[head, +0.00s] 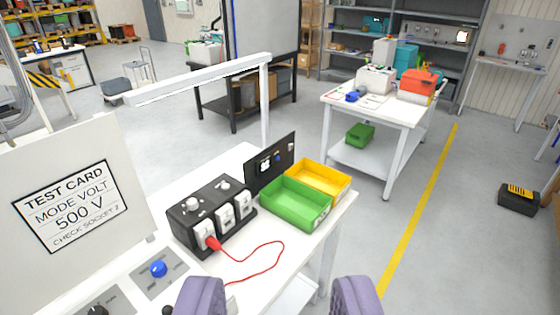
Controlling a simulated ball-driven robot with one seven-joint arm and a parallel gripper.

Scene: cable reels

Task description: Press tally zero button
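A round blue button (158,269) sits on a grey plate on the white bench at the lower left; I cannot read its label, so I cannot tell whether it is the tally zero button. A black knob (97,312) on another plate is cut by the bottom edge. My gripper (278,297) shows as two purple fingers at the bottom edge, wide apart with nothing held between them. It appears to the right of the blue button and apart from it.
A test card board (72,207) stands left of the button. Behind it are a black socket box (184,224) with a red plug and cable (270,262), a green bin (295,202) and a yellow bin (318,178). A white overhead bar (200,78) crosses above the bench.

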